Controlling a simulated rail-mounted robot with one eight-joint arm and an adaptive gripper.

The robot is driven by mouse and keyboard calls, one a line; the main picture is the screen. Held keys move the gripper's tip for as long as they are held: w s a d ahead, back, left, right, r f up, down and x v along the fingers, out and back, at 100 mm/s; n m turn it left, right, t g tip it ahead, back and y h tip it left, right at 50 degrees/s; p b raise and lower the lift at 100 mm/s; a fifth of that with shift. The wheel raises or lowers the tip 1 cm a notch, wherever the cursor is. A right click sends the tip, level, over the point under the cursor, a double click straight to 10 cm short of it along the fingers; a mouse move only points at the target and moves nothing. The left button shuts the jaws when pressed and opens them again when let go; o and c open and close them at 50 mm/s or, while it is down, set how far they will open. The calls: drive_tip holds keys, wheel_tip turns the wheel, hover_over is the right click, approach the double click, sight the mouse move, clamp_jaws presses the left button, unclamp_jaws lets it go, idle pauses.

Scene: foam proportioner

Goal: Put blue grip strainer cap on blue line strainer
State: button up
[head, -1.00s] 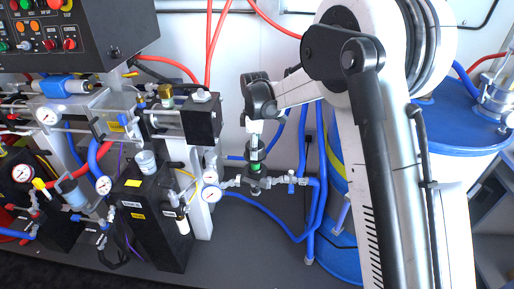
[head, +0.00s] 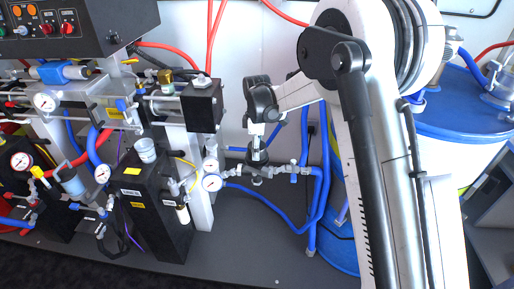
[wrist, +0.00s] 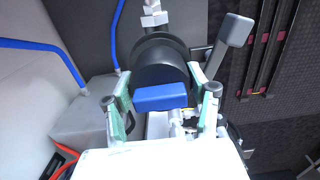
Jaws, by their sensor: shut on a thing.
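My gripper (head: 257,139) points down over the pipe run and is shut on the blue grip strainer cap. In the wrist view, my gripper (wrist: 161,86) has one finger on each side of the cap's blue grip (wrist: 160,98). A wide black round part (wrist: 160,62) lies just beyond the grip. In the head view, the dark cap (head: 257,155) is directly above the blue line strainer (head: 257,171) and looks in contact with it. I cannot tell whether it is fully seated. The strainer is mostly hidden under the cap in the wrist view.
Metal fittings, a gauge (head: 211,182) and a blue-handled valve (head: 293,177) flank the strainer. Blue hoses (head: 322,200) run right of it. A blue drum (head: 455,110) stands behind my arm. Black pump cabinets (head: 155,215) are to the left.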

drive_tip(key=shift+f+b, duration=0.4)
drive_tip(key=shift+f, duration=0.15)
drive_tip(key=o, duration=1.3)
drive_tip(key=shift+o, duration=0.2)
wheel_tip(320, 180, up, 12)
drive_tip(key=shift+s+r, duration=0.1)
drive_tip(key=s+d+r+m+t+p, duration=0.35)
drive_tip(key=s+d+r+m, duration=0.45)
drive_tip(key=s+d+r, duration=0.65)
drive_tip(key=s+d+r+m+t+p, duration=0.1)
drive_tip(key=s+d+m+t+p, duration=0.1)
drive_tip(key=s, duration=0.8)
drive_tip(key=s+d+m+t+p, duration=0.1)
drive_tip(key=s+d+m+p, duration=0.2)
drive_tip(key=s+m, duration=0.3)
drive_tip(key=s+d, duration=0.1)
drive_tip(key=s, duration=0.4)
drive_tip(key=shift+d+r+m+t, duration=0.2)
drive_tip(key=shift+r+m+t, duration=0.15)
drive_tip(key=shift+r+m, duration=0.05)
